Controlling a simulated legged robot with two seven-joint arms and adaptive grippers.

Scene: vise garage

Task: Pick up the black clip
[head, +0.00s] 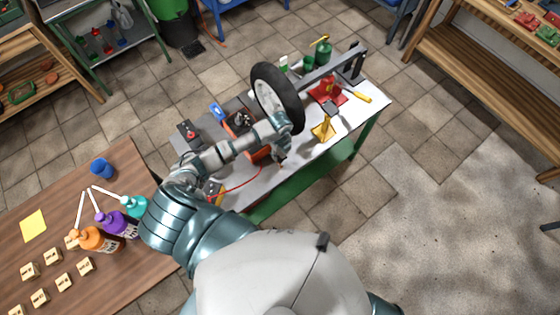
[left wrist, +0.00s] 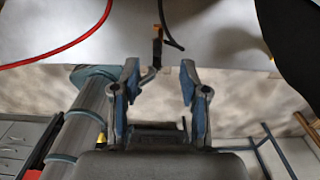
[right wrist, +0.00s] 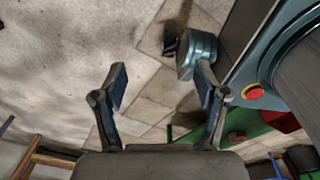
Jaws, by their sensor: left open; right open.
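A small black clip (left wrist: 157,50) with an orange part hangs or lies at the edge of the pale tabletop in the left wrist view, with a black cable beside it. My left gripper (left wrist: 161,80) is open, its fingers on either side of the clip in the picture. I cannot tell how deep the clip sits between them. In the head view the left gripper (head: 281,158) is at the front edge of the workbench; the clip is not clear there. My right gripper (right wrist: 162,88) is open and empty over the tiled floor.
The workbench (head: 310,148) holds a wheel (head: 276,98), a red tool (head: 327,91), a yellow stand (head: 323,128) and a yellow-handled tool (head: 358,96). A red cable (left wrist: 65,45) crosses the top. A wooden table (head: 60,200) with bottles stands at left. Floor is free at right.

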